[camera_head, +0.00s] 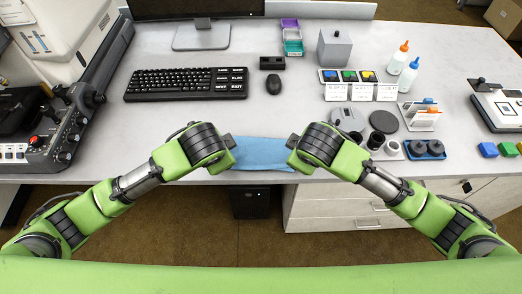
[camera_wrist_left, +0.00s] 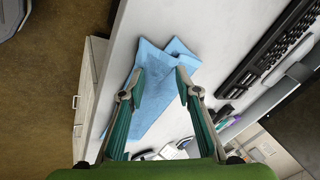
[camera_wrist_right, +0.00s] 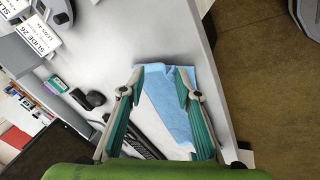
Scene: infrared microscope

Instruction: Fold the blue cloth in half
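The blue cloth (camera_head: 262,153) lies on the grey table at its front edge, between my two grippers. It also shows in the left wrist view (camera_wrist_left: 157,100) and in the right wrist view (camera_wrist_right: 172,98). Its outline is uneven, with a corner or flap showing at one end; I cannot tell how its layers lie. My left gripper (camera_wrist_left: 161,72) is open, its fingertips spread over one end of the cloth. My right gripper (camera_wrist_right: 160,72) is open over the other end. In the head view my wrists hide both ends of the cloth. Contact with the cloth is unclear.
Behind the cloth stand a keyboard (camera_head: 188,83), a mouse (camera_head: 273,85) and a monitor (camera_head: 200,36). A control panel (camera_head: 66,120) is at left. The table just behind the cloth is clear.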

